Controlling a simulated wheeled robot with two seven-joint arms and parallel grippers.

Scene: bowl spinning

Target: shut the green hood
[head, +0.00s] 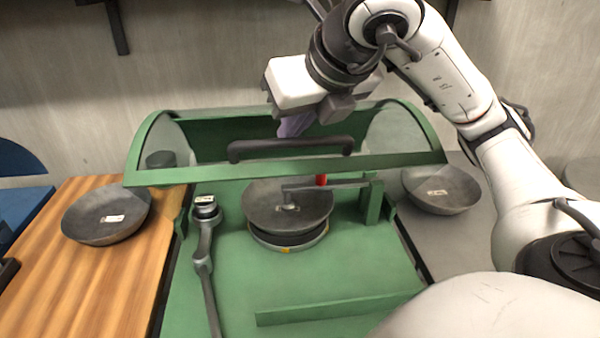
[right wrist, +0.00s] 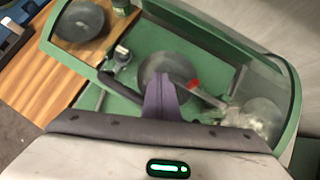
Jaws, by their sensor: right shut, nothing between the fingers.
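The green hood (head: 400,162) has clear panels and stands raised over the back of the green machine (head: 340,275), with its front open. It also shows in the right wrist view (right wrist: 290,95). A dark handle bar (head: 290,148) runs along its front edge. My right gripper (head: 293,126) is shut and empty, its purple fingers pointing down just behind the handle in the head view. I cannot tell whether they touch the hood. In the right wrist view the fingers (right wrist: 160,98) overlap the machine's round disc. My left gripper is not in view.
A grey bowl (head: 106,216) sits on the wooden table (head: 110,275) at left, and another bowl (head: 440,190) stands on the grey surface at right. Under the hood are a round disc (head: 288,203) and an arm with a red part (head: 321,180). A grey lever (head: 205,255) stands at left.

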